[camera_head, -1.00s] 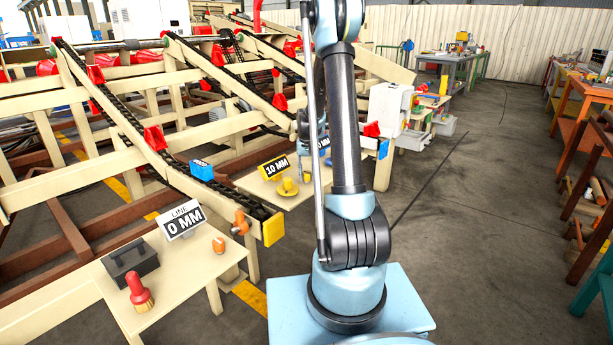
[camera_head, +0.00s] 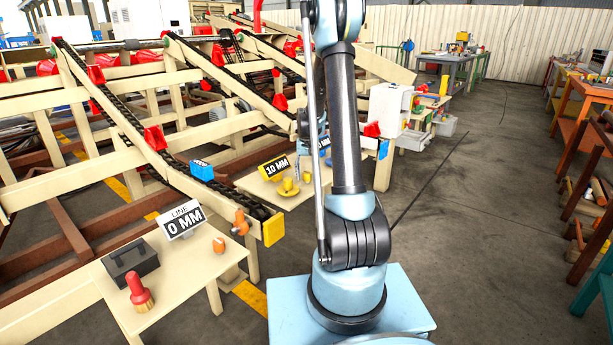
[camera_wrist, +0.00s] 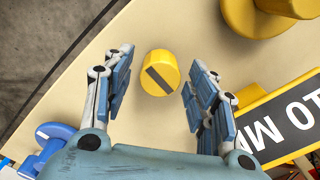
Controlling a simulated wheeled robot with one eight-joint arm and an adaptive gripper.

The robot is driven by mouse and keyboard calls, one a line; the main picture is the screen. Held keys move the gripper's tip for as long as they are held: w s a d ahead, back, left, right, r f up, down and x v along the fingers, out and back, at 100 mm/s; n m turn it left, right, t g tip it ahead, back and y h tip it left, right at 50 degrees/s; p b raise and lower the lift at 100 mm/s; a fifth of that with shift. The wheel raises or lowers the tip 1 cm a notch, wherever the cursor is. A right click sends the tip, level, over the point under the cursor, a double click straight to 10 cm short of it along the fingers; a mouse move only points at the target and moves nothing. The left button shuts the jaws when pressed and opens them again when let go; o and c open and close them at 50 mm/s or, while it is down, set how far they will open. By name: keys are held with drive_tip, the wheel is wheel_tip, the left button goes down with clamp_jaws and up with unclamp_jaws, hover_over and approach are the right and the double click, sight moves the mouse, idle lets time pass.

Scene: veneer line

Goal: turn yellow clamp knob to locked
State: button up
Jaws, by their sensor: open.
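The yellow clamp knob (camera_wrist: 160,73) is a short round cylinder with a dark stripe running diagonally across its top. In the wrist view it sits on a cream tabletop, between my fingers and towards their tips. My gripper (camera_wrist: 160,60) is open, one finger on each side of the knob, with visible gaps between. I cannot tell how far the fingertips are above the table. In the head view the knob (camera_head: 307,177) shows small beside my arm, near the 10 MM sign.
A wider yellow stepped piece (camera_wrist: 258,15) stands at the upper right. The black and yellow 10 MM sign (camera_wrist: 285,115) is close to my right finger. A blue part (camera_wrist: 52,140) lies at lower left. The table (camera_wrist: 80,85) is bare left of the knob.

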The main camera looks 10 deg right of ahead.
sight(307, 173)
wheel_tip(307, 173, up, 12)
drive_tip(key=shift+f, duration=0.2)
idle(0.4)
drive_tip(key=s+r+n+t, duration=0.1)
drive_tip(key=s+r, duration=0.3)
drive_tip(key=s, duration=0.8)
drive_tip(key=s+r, duration=0.3)
drive_tip(key=s, duration=0.8)
drive_tip(key=s+f, duration=0.4)
drive_tip(key=s, duration=0.6)
drive_tip(key=s+f+n+t, duration=0.1)
drive_tip(key=s+f, duration=0.4)
drive_tip(key=s, duration=0.5)
